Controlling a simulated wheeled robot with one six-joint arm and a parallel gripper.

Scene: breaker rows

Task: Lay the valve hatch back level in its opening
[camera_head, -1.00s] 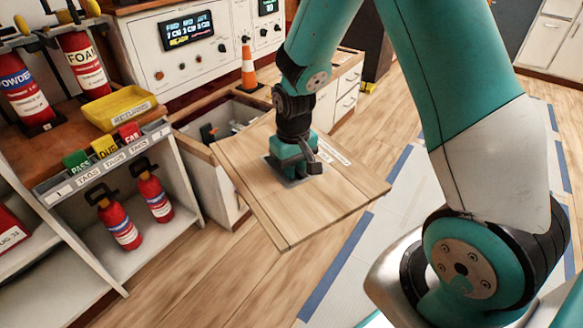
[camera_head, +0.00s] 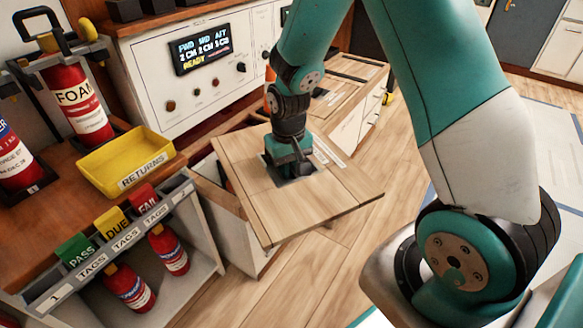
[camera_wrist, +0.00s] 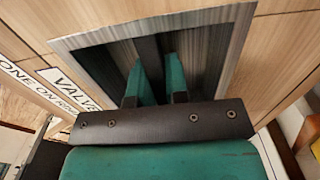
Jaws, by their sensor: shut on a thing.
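The valve hatch (camera_head: 250,200) is a square wood-plank panel with a recessed metal plate near its middle. My gripper (camera_head: 290,165) is shut on the hatch at that plate and holds it in the air, slightly tilted. In the wrist view my gripper's teal fingers (camera_wrist: 159,80) close on a dark bar inside the metal recess (camera_wrist: 215,50), and the label "VALVE" (camera_wrist: 70,88) shows on the hatch's wood. An open-topped white cabinet (camera_head: 225,215) stands below and behind the hatch. The hatch hides most of its opening.
A shelf unit at left holds a yellow returns tray (camera_head: 125,160), tag bins (camera_head: 110,225) and red extinguishers (camera_head: 130,288). A white control panel (camera_head: 190,85) with a display stands behind. A wood-topped counter (camera_head: 335,90) lies behind my gripper. Wood floor is free at front.

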